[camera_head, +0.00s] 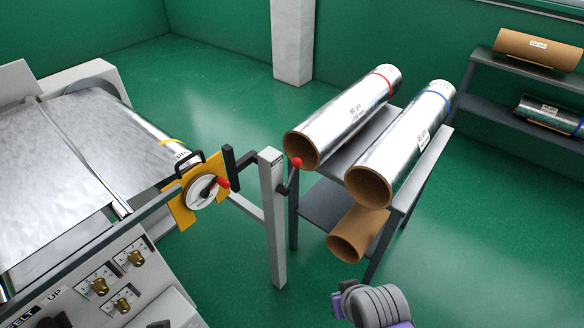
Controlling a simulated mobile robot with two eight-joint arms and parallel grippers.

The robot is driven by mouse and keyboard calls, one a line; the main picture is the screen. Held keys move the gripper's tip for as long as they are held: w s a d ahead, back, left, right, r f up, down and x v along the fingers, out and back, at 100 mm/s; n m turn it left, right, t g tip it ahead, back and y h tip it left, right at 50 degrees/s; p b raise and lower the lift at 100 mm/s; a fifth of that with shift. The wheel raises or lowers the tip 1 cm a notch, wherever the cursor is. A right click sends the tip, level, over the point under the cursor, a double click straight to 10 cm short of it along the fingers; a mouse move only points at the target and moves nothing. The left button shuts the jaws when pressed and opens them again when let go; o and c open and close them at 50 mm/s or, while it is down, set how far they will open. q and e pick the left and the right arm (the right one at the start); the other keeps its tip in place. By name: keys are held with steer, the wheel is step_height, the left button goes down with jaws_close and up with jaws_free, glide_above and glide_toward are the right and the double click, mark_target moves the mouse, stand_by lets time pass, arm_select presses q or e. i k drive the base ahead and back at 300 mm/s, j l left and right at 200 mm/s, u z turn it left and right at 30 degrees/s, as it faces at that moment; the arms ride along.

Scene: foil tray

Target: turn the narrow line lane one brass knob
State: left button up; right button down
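Several brass knobs sit on small white plates on the light grey control panel at the lower left. One is the upper right knob (136,258), one the left knob (99,287), and one the lower knob (123,305). The plate lettering is too small to read, so I cannot tell which belongs to narrow line lane one. No gripper fingers show. A grey and purple part of my own arm shows at the bottom centre, well right of the panel, with no fingertips visible.
A foil-covered machine bed (60,150) fills the left. A yellow bracket with a white dial (200,192) and red-tipped handle stands beside it. A grey post (271,220) and a rack (345,165) with foil rolls (345,115) stand right of centre. Green floor is open at right.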

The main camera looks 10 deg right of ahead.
mark_target(100, 286)
steer(key=u, duration=1.85)
